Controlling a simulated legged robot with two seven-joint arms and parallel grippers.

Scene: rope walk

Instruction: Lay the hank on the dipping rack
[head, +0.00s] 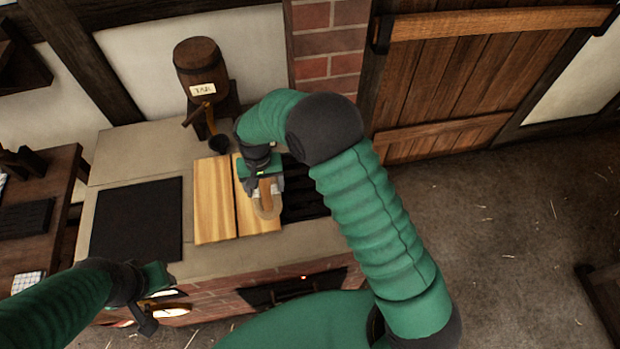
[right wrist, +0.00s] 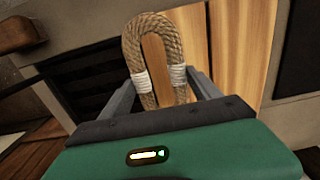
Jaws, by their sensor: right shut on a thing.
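The hank, a tan rope loop (head: 267,211), is gripped in my right gripper (head: 267,187) over the right wooden board. In the right wrist view the hank (right wrist: 153,30) points its rounded end away from me. White bindings wrap both its legs, between my right gripper's fingers (right wrist: 165,95). I cannot tell whether it touches the board. A dark slatted grate (head: 300,205), which may be the dipping rack, lies just right of the boards, partly hidden by my right arm. My left gripper (head: 158,302) hangs at the counter's front left; its jaw opening is unclear.
Two pale wooden boards (head: 213,205) lie side by side on the stone counter (head: 130,165). A black square panel (head: 138,220) is at left. A tar barrel (head: 200,65) with a tap stands at the back, a dark cup (head: 219,144) below it. A brick front with an opening faces me.

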